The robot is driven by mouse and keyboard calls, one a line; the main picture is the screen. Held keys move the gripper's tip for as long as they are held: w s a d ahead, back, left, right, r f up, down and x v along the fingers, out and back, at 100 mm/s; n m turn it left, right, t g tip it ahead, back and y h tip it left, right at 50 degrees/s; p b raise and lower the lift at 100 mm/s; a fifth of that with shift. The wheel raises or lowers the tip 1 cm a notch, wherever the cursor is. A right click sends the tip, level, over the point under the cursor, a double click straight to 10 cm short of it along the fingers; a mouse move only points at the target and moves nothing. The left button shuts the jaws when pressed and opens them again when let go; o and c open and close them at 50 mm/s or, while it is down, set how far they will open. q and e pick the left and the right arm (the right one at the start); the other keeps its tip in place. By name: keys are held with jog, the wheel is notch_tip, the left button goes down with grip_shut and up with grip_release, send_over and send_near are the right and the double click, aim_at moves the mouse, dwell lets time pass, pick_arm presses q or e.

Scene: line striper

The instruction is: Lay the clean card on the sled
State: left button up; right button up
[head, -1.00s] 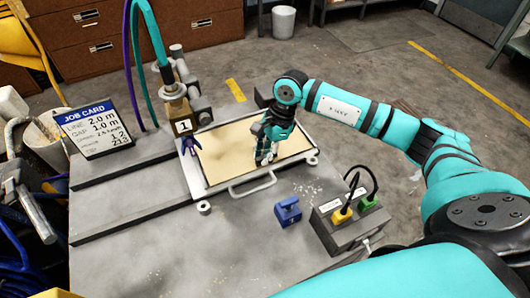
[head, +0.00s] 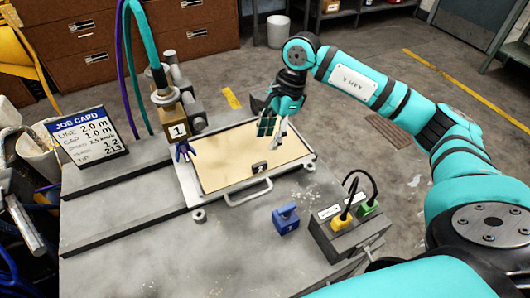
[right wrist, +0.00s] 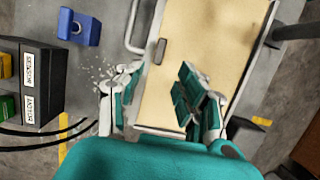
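A tan card (head: 225,160) lies flat in the white-framed sled (head: 236,204) on the grey bench. A small dark block or tab (head: 259,168) stands on the card near its front edge. The right wrist view also shows the card (right wrist: 200,35) and the dark block (right wrist: 160,50). My right gripper (head: 272,134) is above the card's right part, fingers down. Its fingers are apart with nothing between them, as the right wrist view shows (right wrist: 155,98). My left gripper is not in view.
A nozzle unit marked 1 (head: 178,128) stands at the sled's left, with a purple clamp-like part (head: 184,151) below. A blue block (head: 286,219) and a dark box with yellow and green plugs (head: 345,229) sit in front. A job card sign (head: 88,136) stands left.

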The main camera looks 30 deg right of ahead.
jog(key=shift+v, duration=1.5)
